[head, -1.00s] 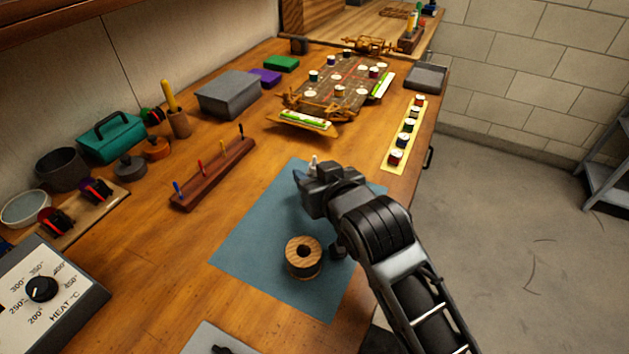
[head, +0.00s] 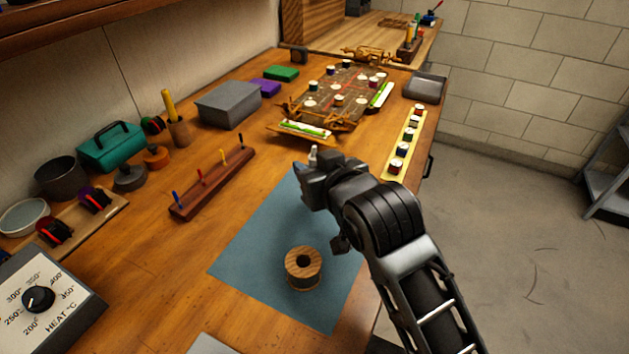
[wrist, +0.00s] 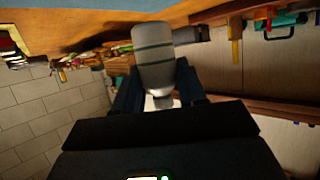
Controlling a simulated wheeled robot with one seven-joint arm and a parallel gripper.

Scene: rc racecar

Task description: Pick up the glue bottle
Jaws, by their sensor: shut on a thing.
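The glue bottle shows in the wrist view as a grey, ribbed cylinder (wrist: 153,58) with a pale, narrower end towards my gripper. It sits between the two dark fingers of my gripper (wrist: 157,88), which are shut on it. In the head view my gripper (head: 310,178) is over the far part of the blue mat (head: 250,237). A small white tip (head: 313,153) sticks up just beyond the fingers; the rest of the bottle is hidden there.
A wooden spool (head: 303,267) stands on the mat, nearer than my gripper. A rack of small drivers (head: 213,185) lies to the left. The circuit board car (head: 335,100) and a yellow strip with several small pots (head: 405,143) lie beyond. Bare wood is left of the mat.

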